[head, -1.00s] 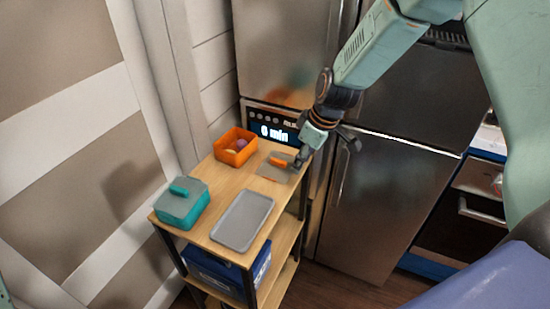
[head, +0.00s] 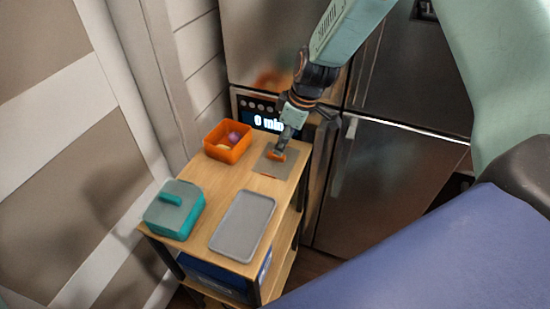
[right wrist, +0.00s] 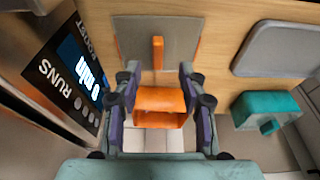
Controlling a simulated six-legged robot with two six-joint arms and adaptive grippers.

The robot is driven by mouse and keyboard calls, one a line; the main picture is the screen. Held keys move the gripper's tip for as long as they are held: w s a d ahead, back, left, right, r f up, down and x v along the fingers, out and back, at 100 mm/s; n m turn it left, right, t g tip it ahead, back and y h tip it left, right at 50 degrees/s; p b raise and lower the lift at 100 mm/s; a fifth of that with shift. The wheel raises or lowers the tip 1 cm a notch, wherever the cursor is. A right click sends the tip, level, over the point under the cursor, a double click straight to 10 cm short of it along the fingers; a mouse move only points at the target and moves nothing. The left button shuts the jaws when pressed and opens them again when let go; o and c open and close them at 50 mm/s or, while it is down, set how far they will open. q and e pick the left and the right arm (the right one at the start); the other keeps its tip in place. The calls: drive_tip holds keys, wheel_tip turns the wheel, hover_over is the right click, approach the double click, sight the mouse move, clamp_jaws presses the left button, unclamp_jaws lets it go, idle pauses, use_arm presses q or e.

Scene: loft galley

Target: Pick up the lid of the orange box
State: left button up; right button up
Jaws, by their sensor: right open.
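The lid (head: 269,168) is a flat grey square with an orange bar handle (head: 276,155). It lies flat on the wooden top of the trolley, right of the open orange box (head: 226,155). My right gripper (head: 281,147) is at the handle in the head view and partly hides it. In the right wrist view the lid (right wrist: 185,38) lies beyond the spread, empty fingers, with its handle (right wrist: 157,53) roughly centred between them. The orange box (right wrist: 160,97) shows between the fingers there. Whether the fingertips touch the lid is unclear. My left gripper is not in view.
The box holds a purple thing (head: 234,137) and a pale one. A grey tray (head: 243,222) and a teal box with its lid on (head: 174,212) stand on the trolley top (head: 217,190). An appliance with a display (head: 265,123) stands close behind.

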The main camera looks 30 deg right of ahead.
sight(277, 158)
drive_tip(key=x, duration=0.4)
drive_tip(key=shift+w+d+b, duration=0.1)
drive_tip(key=shift+w+b, duration=0.15)
drive_tip(key=shift+b, duration=0.1)
drive_tip(key=shift+w+a+f, duration=0.1)
drive_tip(key=shift+a+f, duration=0.1)
drive_tip(key=shift+f, duration=0.3)
drive_tip(key=shift+c, duration=0.3)
clamp_jaws()
